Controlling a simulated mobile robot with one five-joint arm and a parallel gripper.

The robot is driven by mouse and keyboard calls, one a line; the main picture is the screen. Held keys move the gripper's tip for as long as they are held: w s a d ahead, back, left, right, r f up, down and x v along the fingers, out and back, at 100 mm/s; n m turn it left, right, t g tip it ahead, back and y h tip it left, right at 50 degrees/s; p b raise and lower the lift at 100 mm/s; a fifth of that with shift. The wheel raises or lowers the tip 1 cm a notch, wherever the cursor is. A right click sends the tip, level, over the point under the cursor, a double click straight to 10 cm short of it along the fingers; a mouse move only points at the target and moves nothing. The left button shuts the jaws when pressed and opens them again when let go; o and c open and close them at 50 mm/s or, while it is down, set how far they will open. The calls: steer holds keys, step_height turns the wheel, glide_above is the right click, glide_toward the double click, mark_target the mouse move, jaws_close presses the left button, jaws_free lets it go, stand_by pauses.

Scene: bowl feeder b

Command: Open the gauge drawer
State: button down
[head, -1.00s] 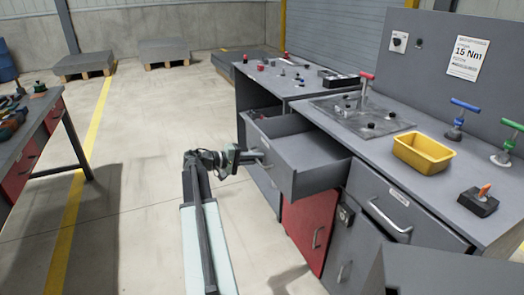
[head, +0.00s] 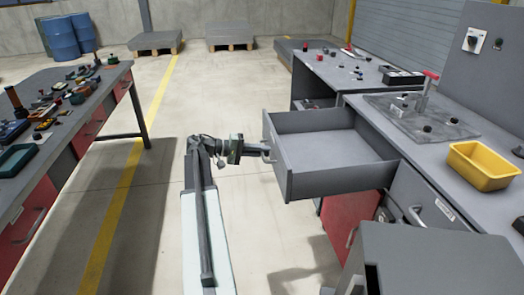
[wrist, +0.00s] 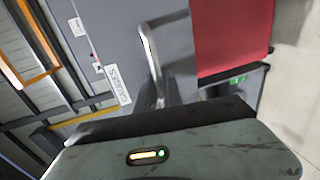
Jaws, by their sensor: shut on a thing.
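The gauge drawer (head: 335,178) is pulled well out of the grey workbench and looks empty inside. In the wrist view its grey front (wrist: 110,35) carries a label reading GAUGES (wrist: 117,85). A metal bar handle (wrist: 152,60) runs down toward my gripper body. My gripper (head: 264,151) is at the drawer's front in the head view, shut on the handle.
A yellow bin (head: 482,165) and a clamp plate (head: 420,112) sit on the workbench. A grey box-like body (head: 440,255) stands at lower right. A cluttered table (head: 105,95) stands at left. Clear floor lies between the table and the drawer.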

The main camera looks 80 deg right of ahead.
steer(key=shift+d+r, duration=0.1)
steer(key=shift+d, duration=0.1)
steer(key=c, duration=1.5)
jaws_free()
steer(key=shift+s, duration=0.2)
steer(key=shift+w, duration=0.1)
steer(key=p+v, duration=0.1)
steer(key=v, duration=0.6)
steer(key=shift+w+a+p, duration=0.15)
steer(key=shift+w+p, duration=0.15)
